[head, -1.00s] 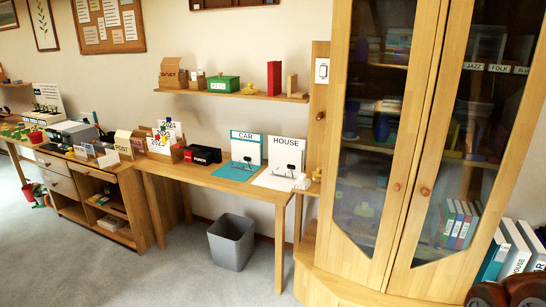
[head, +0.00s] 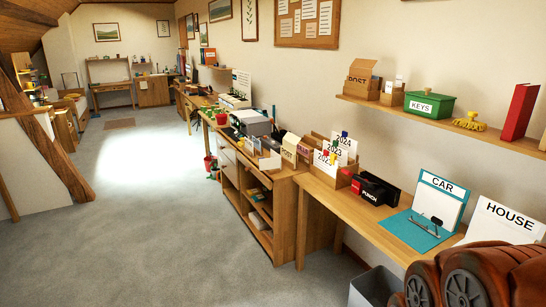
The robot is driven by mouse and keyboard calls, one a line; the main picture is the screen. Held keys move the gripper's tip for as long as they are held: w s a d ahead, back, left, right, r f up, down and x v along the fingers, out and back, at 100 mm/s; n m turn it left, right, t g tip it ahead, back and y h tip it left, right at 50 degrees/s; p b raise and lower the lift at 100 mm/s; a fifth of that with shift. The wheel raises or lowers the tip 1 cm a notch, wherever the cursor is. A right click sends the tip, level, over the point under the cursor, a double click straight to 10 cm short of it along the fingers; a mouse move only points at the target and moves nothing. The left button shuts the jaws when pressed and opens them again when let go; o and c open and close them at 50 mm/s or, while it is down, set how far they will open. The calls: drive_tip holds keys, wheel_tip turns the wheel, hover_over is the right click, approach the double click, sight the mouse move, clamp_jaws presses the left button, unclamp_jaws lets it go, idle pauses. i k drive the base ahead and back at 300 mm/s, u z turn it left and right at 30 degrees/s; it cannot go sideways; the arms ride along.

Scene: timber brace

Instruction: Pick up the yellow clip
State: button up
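Small coloured clips sit on the upright year cards (head: 341,151) in a wooden box on the desk, in the middle right of the head view. One small yellow spot among them looks like the yellow clip (head: 325,150), but it is too small to be sure of its shape. A larger yellow object (head: 469,122) sits on the wall shelf beside the green KEYS box. My gripper's fingers are not in view. Only brown, rounded links of my arm show at the bottom right, in front of the desk.
The desk (head: 345,203) also holds a black PUNCH box (head: 376,189), a teal CAR folder (head: 421,226) and a white HOUSE folder (head: 498,222). A grey bin (head: 372,289) stands below. The wall shelf (head: 410,110) overhangs the desk. Carpet (head: 150,240) to the left is open.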

sight(333, 156)
drive_tip(key=u, duration=0.3)
drive_tip(key=i, duration=2.7)
drive_tip(key=u, duration=0.05)
